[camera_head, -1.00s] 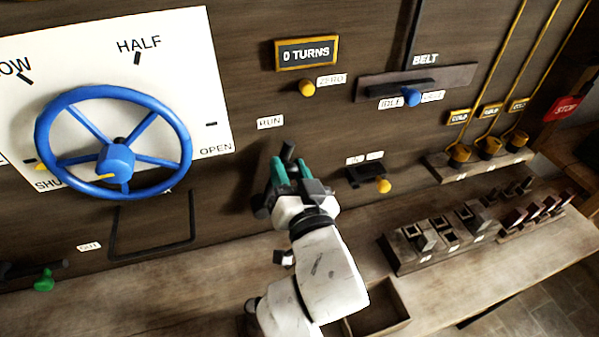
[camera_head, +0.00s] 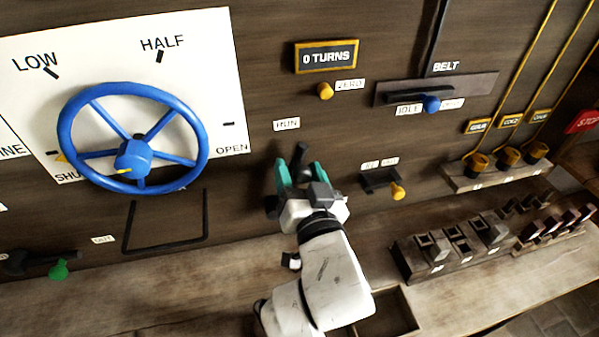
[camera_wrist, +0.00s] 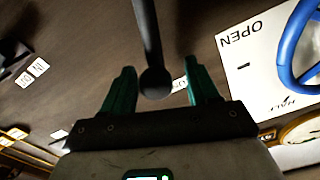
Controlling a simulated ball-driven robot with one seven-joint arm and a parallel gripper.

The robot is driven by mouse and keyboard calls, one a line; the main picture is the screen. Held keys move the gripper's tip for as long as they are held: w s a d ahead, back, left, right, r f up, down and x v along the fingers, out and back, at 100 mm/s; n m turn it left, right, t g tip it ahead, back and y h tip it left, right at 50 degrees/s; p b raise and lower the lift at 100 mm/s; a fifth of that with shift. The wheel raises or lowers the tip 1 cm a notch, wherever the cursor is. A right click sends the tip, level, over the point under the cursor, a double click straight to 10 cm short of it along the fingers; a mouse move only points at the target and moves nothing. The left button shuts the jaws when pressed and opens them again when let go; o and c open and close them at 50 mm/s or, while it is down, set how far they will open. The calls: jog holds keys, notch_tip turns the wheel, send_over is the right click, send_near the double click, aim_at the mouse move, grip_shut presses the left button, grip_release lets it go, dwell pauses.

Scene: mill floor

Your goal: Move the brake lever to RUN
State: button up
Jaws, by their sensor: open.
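The brake lever is a dark rod with a round knob, seen in the wrist view (camera_wrist: 154,80) between my two teal fingers. In the head view its dark end (camera_head: 302,153) shows just above and between the fingertips, with the rest hidden by my gripper. My gripper (camera_head: 299,172) is open around the lever, and in the wrist view (camera_wrist: 155,92) there is a gap between the knob and each finger. The RUN label (camera_head: 287,124) is on the dark panel above the lever. Whether anything touches the lever cannot be told.
A blue handwheel (camera_head: 133,138) stands out from the panel at left. A small yellow-knobbed lever (camera_head: 397,191) is close at right, and the blue belt knob (camera_head: 432,104) is above it. A wooden ledge (camera_head: 200,285) with several small blocks runs below.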

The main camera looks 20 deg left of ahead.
jog(key=b+v, duration=0.2)
jog(key=v, duration=0.9)
jog(key=shift+w, duration=0.15)
dwell(0.3)
